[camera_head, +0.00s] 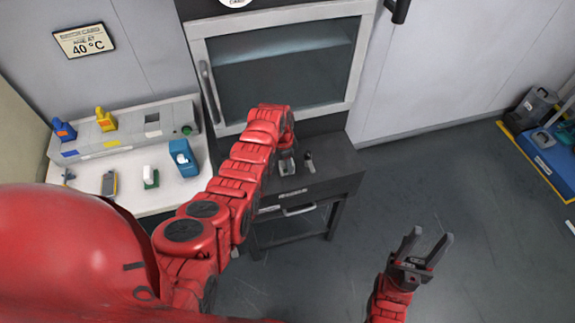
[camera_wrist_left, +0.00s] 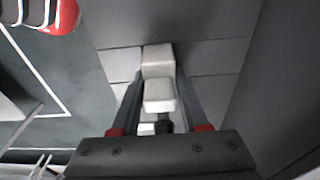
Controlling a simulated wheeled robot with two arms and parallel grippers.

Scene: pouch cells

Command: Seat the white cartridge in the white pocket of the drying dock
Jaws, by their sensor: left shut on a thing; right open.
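The white cartridge (camera_wrist_left: 158,62) is held between the two fingers of my left gripper (camera_wrist_left: 158,92) in the left wrist view. In the head view my left gripper (camera_head: 287,166) is over the dark cabinet below the glass-door oven; the cartridge there is mostly hidden and too small to make out well. The drying dock (camera_head: 125,136) lies on the white bench to the left, apart from the gripper. It holds a blue cartridge (camera_head: 63,129) and a yellow cartridge (camera_head: 105,119). A dark, empty pocket (camera_head: 152,118) is at its right part. My right gripper (camera_head: 418,255) is open and empty above the floor.
On the white bench (camera_head: 130,200) stand a blue holder (camera_head: 183,158), a white and green item (camera_head: 150,177) and a grey handheld device (camera_head: 109,184). A small dark item (camera_head: 309,162) is on the dark cabinet (camera_head: 320,182). The oven (camera_head: 283,72) is behind.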

